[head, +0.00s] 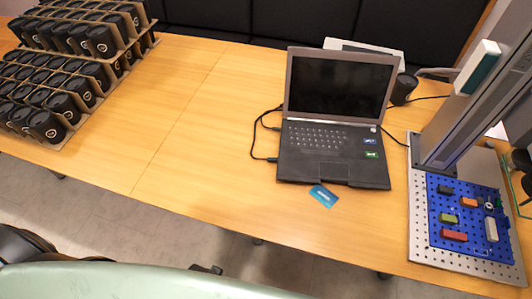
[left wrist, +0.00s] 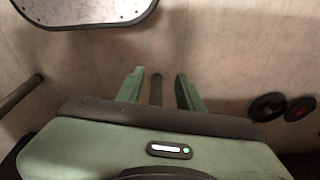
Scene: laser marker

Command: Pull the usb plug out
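A black laptop (head: 335,125) stands open on the wooden table in the head view. A dark plug (head: 271,159) on a black cable sits at the laptop's left side near the front corner. A second plug (head: 275,128) sits at the same side farther back. Which of them is the usb plug cannot be told at this size. In the left wrist view my left gripper (left wrist: 158,78) has its two green fingers apart with nothing held between them. It points at the floor, away from the laptop. My right gripper is not in view.
Racks of black cups (head: 62,65) fill the table's left end. A blue card (head: 323,195) lies before the laptop. A laser marker column (head: 455,120) and a blue board (head: 470,218) stand at right. The table (head: 190,120) left of the laptop is clear.

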